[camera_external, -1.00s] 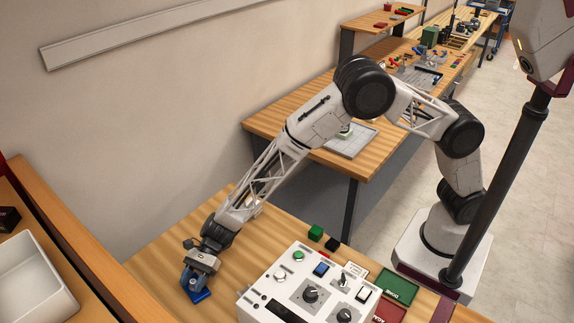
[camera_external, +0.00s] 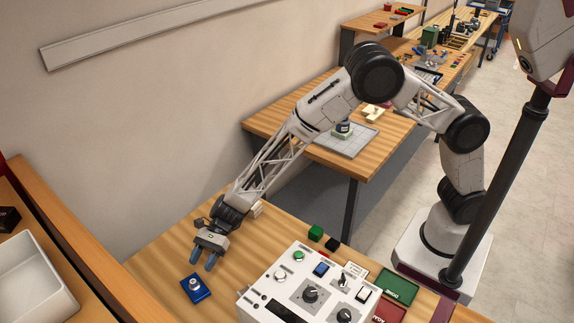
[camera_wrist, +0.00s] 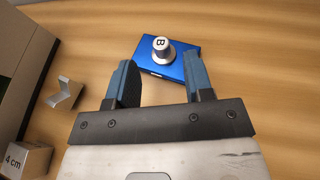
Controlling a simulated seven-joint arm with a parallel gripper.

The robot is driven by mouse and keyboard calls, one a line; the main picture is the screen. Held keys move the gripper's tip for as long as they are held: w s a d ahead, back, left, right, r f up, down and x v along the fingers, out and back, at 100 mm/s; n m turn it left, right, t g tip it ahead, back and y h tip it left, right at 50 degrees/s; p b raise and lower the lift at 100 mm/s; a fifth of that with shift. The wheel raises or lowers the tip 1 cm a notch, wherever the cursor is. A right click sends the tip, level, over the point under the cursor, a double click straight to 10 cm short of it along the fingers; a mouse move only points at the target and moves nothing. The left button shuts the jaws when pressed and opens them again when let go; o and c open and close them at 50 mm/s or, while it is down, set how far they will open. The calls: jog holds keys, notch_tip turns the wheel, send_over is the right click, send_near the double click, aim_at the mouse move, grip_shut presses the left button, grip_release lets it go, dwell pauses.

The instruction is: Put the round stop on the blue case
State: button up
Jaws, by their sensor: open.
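The blue case (camera_external: 196,290) lies flat on the wooden table, left of the control panel. The round stop (camera_external: 194,284), a small silvery knob-like piece, stands upright on top of the case. In the wrist view the round stop (camera_wrist: 161,46) has a "B" on its top face and sits on the blue case (camera_wrist: 185,70), toward the case's left part. My gripper (camera_external: 203,264) is open and empty. It is above and behind the case, apart from it. In the wrist view my gripper (camera_wrist: 164,80) has its two blue fingers spread, with the case beyond their tips.
A white control panel (camera_external: 270,290) with knobs and buttons stands right of the case. Green (camera_external: 315,232) and black (camera_external: 333,243) blocks lie behind it. In the wrist view a grey bracket (camera_wrist: 66,92) and a "4 cm" block (camera_wrist: 25,160) are at left.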

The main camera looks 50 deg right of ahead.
jog(key=shift+v, duration=2.6)
jog(key=shift+d+r, duration=0.15)
jog(key=shift+d, duration=0.1)
jog(key=s+d+r+n+t+h, duration=0.1)
jog(key=s+d+r+n+h, duration=0.15)
jog(key=d+r, duration=0.7)
jog(key=s+d+r+n+h, duration=0.1)
jog(key=d+r+n, duration=0.25)
jog(key=d, duration=1.05)
jog(key=s+d+r+n+t+h, duration=0.1)
jog(key=s+d+r+n+h, duration=0.15)
jog(key=d+r, duration=0.7)
jog(key=s+d+n+t+h, duration=0.1)
jog(key=s+d+n+h, duration=0.1)
jog(key=s+d, duration=0.5)
jog(key=s+d+r+n+t+h, duration=0.1)
jog(key=s+d, duration=0.7)
jog(key=d, duration=0.8)
jog(key=s+d+n+t+h, duration=0.2)
jog(key=s+d, duration=0.6)
jog(key=d, duration=0.4)
jog(key=n+h, duration=0.1)
jog(key=h, duration=0.1)
jog(key=shift+r+h, duration=0.4)
